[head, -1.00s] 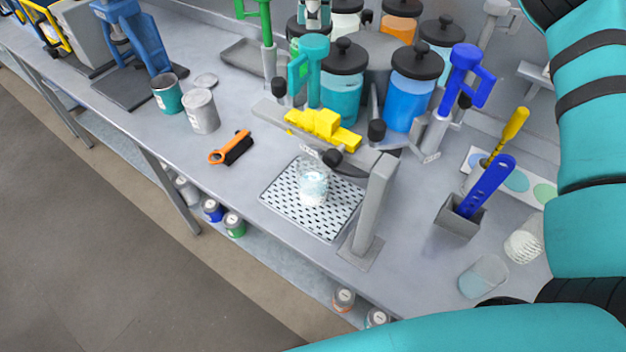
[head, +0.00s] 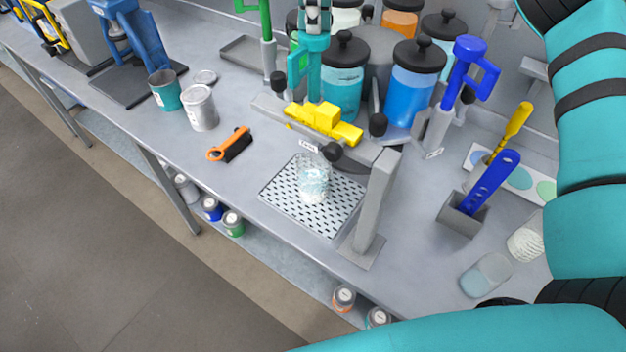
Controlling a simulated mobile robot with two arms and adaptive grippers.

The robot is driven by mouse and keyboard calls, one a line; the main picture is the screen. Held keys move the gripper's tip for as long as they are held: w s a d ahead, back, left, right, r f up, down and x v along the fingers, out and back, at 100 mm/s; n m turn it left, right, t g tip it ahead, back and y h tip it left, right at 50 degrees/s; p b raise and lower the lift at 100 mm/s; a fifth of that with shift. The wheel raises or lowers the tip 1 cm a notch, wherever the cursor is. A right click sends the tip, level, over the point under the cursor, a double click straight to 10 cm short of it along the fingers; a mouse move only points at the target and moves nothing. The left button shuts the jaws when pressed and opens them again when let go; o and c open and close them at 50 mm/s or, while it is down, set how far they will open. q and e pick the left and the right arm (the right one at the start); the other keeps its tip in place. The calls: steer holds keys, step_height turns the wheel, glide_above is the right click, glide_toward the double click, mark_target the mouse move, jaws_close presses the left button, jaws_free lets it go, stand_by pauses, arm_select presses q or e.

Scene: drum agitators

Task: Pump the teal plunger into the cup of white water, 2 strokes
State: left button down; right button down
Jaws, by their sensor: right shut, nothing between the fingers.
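The teal plunger (head: 299,69) stands upright behind the yellow clamp on the grey stand's arm, with its handle loop on the left. My right gripper (head: 314,32) is shut and empty, with its fingertips at the top of the plunger and covering part of its head. I cannot tell whether they touch. The clear cup (head: 313,180) with whitish water stands on the perforated drip tray (head: 283,197), below the stand's arm and its black nozzle. The plunger's lower end is hidden behind the yellow clamp (head: 323,122). My left gripper is not in view.
The grey stand post (head: 375,205) rises right of the tray. Lidded jars, including a blue one (head: 412,88), and a blue plunger (head: 465,65) stand behind it. The bench front left of the tray is clear.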

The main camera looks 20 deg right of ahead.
mark_target(314, 44)
steer(key=shift+f+b, duration=1.45)
steer(key=shift+f, duration=0.9)
steer(key=shift+r, duration=0.2)
steer(key=shift+r+p, duration=2.85)
steer(key=shift+r, duration=0.4)
steer(key=shift+r+p, duration=0.35)
steer(key=shift+r, duration=0.05)
step_height(314, 44, up, 5)
steer(key=p, duration=0.5)
steer(key=shift+r, duration=0.1)
